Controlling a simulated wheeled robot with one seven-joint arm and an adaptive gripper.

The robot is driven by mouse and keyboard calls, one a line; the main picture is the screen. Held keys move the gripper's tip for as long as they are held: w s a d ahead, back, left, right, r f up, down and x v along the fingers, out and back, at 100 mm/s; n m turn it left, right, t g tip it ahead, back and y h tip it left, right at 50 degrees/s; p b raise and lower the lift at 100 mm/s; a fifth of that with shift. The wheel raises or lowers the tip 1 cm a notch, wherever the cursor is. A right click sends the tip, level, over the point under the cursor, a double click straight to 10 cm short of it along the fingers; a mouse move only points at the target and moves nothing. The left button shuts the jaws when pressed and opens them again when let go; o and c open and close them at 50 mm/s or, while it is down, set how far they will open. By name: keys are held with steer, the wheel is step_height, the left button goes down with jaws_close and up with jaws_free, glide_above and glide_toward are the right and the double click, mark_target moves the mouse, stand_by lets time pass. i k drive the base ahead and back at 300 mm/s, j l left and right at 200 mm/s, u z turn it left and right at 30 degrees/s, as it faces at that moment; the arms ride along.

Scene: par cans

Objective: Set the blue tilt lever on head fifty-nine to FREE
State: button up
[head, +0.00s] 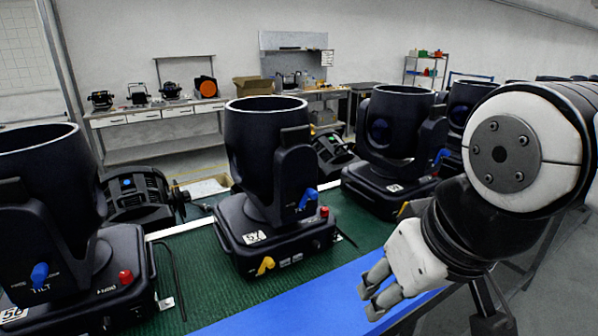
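Several black moving heads stand in a row on a green mat. The middle head (262,150) has a label that looks like 57, a blue lever (307,198) on its arm, and yellow and red knobs on its base. The left head (50,215) has a label that looks like 56 and a blue lever (40,274) marked TILT. The head behind on the right (395,140) shows a blue lever (441,156); its label is too small to read. I cannot tell which is fifty-nine. My gripper (371,294) hangs over the blue front strip, touching no lever; its finger gap is unclear.
A blue strip (300,305) runs along the mat's front edge. Black lamp units (138,196) lie behind the heads. A workbench (150,115) with tools stands at the back wall.

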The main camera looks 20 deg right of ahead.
mark_target(444, 152)
steer(key=i+l, duration=0.1)
steer(key=l, duration=0.85)
steer(key=i+l, duration=0.15)
steer(key=l, duration=0.3)
steer(key=i+l, duration=0.3)
steer(key=i, duration=0.05)
